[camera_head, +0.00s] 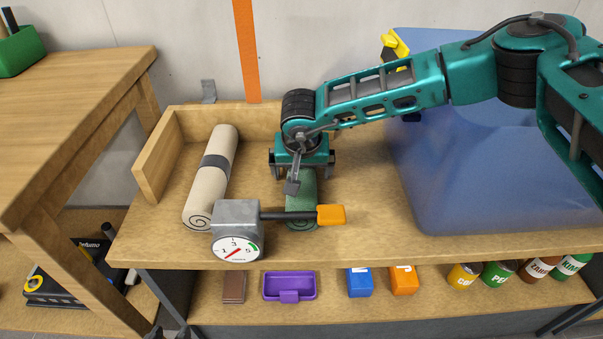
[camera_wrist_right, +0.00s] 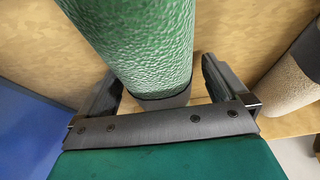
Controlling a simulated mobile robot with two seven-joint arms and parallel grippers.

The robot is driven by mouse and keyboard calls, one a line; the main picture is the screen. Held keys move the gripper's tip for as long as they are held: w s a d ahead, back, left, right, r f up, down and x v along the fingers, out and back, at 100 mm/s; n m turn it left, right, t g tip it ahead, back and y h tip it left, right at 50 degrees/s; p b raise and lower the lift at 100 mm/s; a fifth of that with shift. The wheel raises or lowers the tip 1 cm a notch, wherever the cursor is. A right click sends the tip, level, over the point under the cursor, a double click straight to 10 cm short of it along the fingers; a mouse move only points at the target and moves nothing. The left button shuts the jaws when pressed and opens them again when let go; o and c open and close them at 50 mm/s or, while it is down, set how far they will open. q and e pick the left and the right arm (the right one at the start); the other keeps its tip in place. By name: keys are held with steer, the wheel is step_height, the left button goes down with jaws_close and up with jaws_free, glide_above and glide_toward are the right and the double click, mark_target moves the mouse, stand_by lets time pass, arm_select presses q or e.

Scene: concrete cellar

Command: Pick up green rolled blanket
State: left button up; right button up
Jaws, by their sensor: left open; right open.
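The green rolled blanket (camera_head: 303,190) lies on the wooden shelf top, partly hidden by my right gripper (camera_head: 302,172) and by a gauge box's handle. My right arm reaches in from the right, with the gripper directly over the blanket. In the right wrist view the green blanket (camera_wrist_right: 145,45), with a grey band, lies between the open fingers of the right gripper (camera_wrist_right: 165,85). I cannot tell whether they touch it. Dark tips of my left gripper (camera_head: 167,333) show apart at the bottom edge, far from the blanket.
A grey gauge box (camera_head: 238,222) with an orange-ended handle (camera_head: 331,214) stands at the shelf's front. A beige rolled blanket (camera_head: 215,172) lies left, a large blue bin (camera_head: 480,170) stands right. A purple tray (camera_head: 275,287) and jars sit below. A wooden table (camera_head: 75,110) stands left.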

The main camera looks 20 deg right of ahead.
steer(key=shift+w+f, duration=0.1)
steer(key=shift+f, duration=0.1)
steer(key=shift+r, duration=0.1)
steer(key=c, duration=1.3)
